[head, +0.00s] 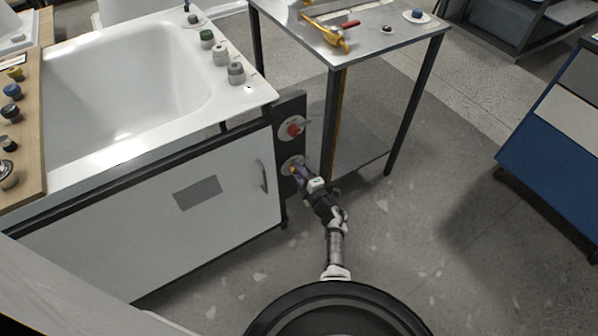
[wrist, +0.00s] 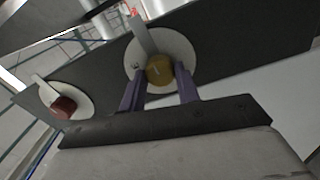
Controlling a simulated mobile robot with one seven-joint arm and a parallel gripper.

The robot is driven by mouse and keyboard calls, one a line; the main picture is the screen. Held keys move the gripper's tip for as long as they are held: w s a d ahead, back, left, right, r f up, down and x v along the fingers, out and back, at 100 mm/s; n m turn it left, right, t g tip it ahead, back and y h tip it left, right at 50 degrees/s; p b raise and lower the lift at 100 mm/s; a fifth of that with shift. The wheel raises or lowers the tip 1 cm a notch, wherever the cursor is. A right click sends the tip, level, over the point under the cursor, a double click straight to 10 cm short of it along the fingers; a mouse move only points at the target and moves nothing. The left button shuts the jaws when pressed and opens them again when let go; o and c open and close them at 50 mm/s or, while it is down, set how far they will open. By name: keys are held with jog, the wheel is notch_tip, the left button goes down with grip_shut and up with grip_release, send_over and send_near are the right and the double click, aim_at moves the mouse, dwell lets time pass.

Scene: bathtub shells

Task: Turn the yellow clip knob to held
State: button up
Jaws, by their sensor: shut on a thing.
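The yellow clip knob (wrist: 159,70) sits on a round pale plate (wrist: 178,45) on a dark upright panel. A light grey tab rises from the plate above the knob in the wrist view. In the head view the knob (head: 293,170) is small and partly hidden by my gripper (head: 299,172). My gripper's two purple fingers stand on either side of the knob in the wrist view and are shut on it.
A red knob (head: 293,130) on a similar plate is just above on the same panel (head: 285,108). A white bathtub shell (head: 130,75) is to the left, over a white door (head: 170,205). A metal table (head: 375,35) with a clamp tool (head: 328,35) stands close behind.

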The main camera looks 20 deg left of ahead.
jog(key=shift+m, duration=0.4)
jog(key=o, duration=1)
jog(key=shift+d, duration=0.1)
jog(key=p+v, duration=0.3)
jog(key=v, duration=1)
jog(key=shift+s+d, duration=0.25)
